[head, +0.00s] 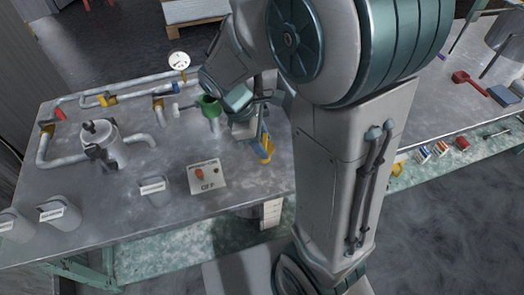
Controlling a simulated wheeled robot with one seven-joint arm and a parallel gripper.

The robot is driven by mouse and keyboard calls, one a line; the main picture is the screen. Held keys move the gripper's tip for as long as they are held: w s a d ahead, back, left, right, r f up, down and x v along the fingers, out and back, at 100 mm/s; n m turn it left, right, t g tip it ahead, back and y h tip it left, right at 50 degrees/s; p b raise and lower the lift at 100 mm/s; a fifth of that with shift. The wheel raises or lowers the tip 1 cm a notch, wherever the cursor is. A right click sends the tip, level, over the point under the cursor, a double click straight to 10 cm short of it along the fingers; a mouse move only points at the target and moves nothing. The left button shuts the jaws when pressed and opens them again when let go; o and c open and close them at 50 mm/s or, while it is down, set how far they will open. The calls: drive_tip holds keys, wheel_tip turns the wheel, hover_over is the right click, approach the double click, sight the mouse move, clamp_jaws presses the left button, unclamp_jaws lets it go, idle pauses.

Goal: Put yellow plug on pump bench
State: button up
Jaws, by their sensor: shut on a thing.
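The pump bench (110,205) is the grey metal table filling the left of the head view. My gripper (264,143) hangs over the bench's right part, pointing down. It is shut on a small yellow thing, which appears to be the yellow plug (267,151). My own arm hides part of the gripper and the bench behind it. I cannot tell whether the plug touches the bench top.
Grey pipes with a gauge (179,61), a green funnel-like fitting (210,105) and a pump (102,143) stand on the bench. A second bench (450,100) with tools is at right.

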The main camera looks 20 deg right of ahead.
drive_tip(key=shift+f+b, duration=0.65)
drive_tip(key=shift+f, duration=1.3)
drive_tip(key=shift+f, duration=0.2)
drive_tip(key=o, duration=1)
drive_tip(key=shift+r, duration=0.1)
drive_tip(key=p+v, duration=0.4)
drive_tip(key=v, duration=0.7)
drive_tip(key=s+d+r+m+t+y, duration=0.2)
drive_tip(key=s+d+m+t+y, duration=0.1)
drive_tip(key=s+m, duration=0.6)
drive_tip(key=shift+d+m+y, duration=0.5)
drive_tip(key=shift+d+m, duration=0.3)
drive_tip(key=shift+m, duration=1.5)
